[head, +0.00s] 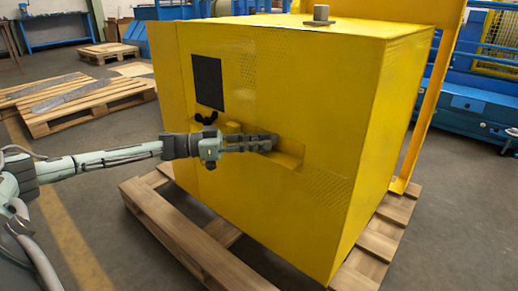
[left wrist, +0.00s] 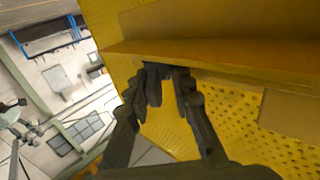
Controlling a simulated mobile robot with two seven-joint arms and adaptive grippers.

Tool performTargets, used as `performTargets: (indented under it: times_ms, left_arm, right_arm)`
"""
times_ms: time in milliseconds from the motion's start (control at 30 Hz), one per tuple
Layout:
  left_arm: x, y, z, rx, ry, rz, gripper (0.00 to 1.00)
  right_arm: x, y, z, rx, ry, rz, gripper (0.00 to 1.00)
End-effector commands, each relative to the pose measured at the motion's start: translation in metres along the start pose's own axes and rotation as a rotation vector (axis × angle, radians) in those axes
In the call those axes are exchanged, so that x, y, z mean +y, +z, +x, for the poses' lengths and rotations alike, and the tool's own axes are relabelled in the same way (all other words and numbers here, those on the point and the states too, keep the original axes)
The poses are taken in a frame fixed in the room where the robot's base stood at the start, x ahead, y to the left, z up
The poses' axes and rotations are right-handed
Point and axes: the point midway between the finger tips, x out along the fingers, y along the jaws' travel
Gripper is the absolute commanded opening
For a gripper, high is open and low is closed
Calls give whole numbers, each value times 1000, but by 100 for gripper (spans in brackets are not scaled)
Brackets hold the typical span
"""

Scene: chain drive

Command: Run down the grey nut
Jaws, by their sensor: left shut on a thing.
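A big yellow machine housing (head: 330,150) stands on a wooden pallet, with a shallow recess in its front face. My left gripper (head: 264,143) reaches in from the left, its fingertips at this recess. In the left wrist view the fingers (left wrist: 168,78) close around a small dark grey piece (left wrist: 155,72) beside a yellow ledge. This piece looks like the grey nut, but the fingers hide most of it. Its thread and how far it sits along it cannot be seen. My right gripper is not in view.
A grey cylindrical part (head: 321,14) stands on the housing's top. A black panel (head: 208,82) and a black handle-like piece (head: 206,118) are on the front, above my left gripper. The pallet (head: 190,240) juts out below. Other pallets (head: 75,100) lie at the left.

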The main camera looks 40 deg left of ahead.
Motion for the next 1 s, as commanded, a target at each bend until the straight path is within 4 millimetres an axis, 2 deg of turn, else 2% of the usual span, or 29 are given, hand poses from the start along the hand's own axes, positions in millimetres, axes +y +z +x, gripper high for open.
performTargets:
  times_ms: [600, 633, 700, 1000]
  left_arm:
    - [-1, -2, 1, 4, 40, 0, 0]
    - [-1, -2, 1, 4, 40, 0, 25]
    - [-1, -2, 1, 4, 40, 0, 34]
    - [-1, 0, 0, 2, 41, 0, 34]
  right_arm:
    - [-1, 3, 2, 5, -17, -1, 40]
    - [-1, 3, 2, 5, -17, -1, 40]
    - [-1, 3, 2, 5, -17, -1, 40]
    - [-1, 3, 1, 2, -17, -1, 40]
